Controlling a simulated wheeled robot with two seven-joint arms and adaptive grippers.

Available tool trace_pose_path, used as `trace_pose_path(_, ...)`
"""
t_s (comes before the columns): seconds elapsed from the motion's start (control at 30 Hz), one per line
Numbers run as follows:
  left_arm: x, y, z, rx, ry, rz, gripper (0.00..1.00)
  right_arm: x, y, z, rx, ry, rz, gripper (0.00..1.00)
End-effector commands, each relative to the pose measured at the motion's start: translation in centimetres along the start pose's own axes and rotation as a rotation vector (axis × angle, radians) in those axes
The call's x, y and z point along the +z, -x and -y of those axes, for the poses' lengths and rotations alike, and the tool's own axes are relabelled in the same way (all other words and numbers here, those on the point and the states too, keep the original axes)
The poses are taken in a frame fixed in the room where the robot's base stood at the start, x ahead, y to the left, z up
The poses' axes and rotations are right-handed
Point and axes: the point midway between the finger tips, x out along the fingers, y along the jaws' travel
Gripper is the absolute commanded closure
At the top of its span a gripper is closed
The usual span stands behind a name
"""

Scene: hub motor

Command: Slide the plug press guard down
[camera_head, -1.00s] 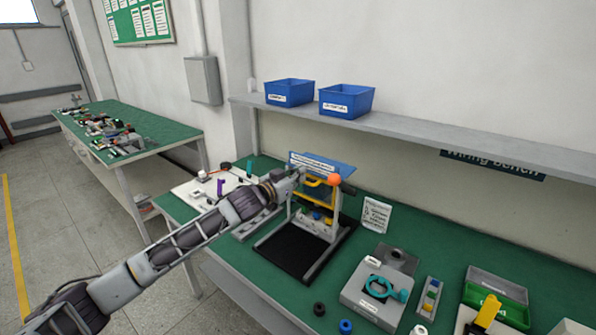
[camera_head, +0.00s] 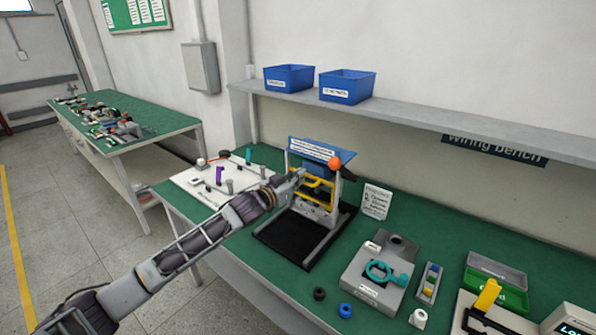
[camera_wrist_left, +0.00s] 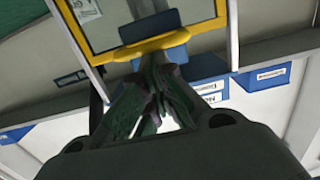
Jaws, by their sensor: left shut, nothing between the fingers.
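The plug press (camera_head: 333,223) stands on the green bench with a blue sign on top and an orange ball at its upper right. Its guard (camera_head: 318,205), a yellow-framed see-through panel with a yellow handle bar, sits low across the press front and covers the plug area. My left gripper (camera_head: 298,178) is at the guard's upper left, by the handle bar. In the left wrist view, its shut, empty fingers (camera_wrist_left: 155,68) point at the yellow frame bar (camera_wrist_left: 153,47). They are very close to it; I cannot tell whether they touch. My right gripper is not in view.
A white board with small parts (camera_head: 205,178) lies left of the press. A grey fixture with a teal ring (camera_head: 370,290) and green trays (camera_head: 482,290) are at the right. A shelf with blue bins (camera_head: 347,88) runs above. A small notice (camera_head: 376,202) stands beside the press.

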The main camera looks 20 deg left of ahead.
Motion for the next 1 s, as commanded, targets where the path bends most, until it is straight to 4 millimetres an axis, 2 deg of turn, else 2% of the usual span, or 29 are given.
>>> trace_pose_path(0.03, 1.5, -0.1, -0.1, 0.001, 0.003, 0.004, 1.0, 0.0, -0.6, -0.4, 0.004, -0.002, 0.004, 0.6)
trace_pose_path(0.13, 3.2, -0.2, -0.1, 0.0, 0.003, 0.004, 1.0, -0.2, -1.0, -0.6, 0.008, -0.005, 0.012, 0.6)
trace_pose_path(0.3, 4.8, -0.3, -0.1, 0.0, 0.001, 0.002, 1.0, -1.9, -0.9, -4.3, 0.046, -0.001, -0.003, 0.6)
trace_pose_path(0.4, 5.0, -0.3, -0.1, 0.0, 0.0, 0.003, 1.0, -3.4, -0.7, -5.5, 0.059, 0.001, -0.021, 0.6)
trace_pose_path(0.57, 5.1, -0.3, -0.1, 0.0, 0.001, 0.006, 1.0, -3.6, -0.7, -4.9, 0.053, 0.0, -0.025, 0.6)
trace_pose_path(0.83, 5.1, -0.3, -0.1, 0.0, 0.002, 0.01, 1.0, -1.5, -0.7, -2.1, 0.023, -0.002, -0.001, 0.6)
trace_pose_path(1.0, 4.8, -0.3, -0.1, 0.0, 0.002, 0.01, 1.0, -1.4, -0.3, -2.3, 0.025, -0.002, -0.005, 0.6)
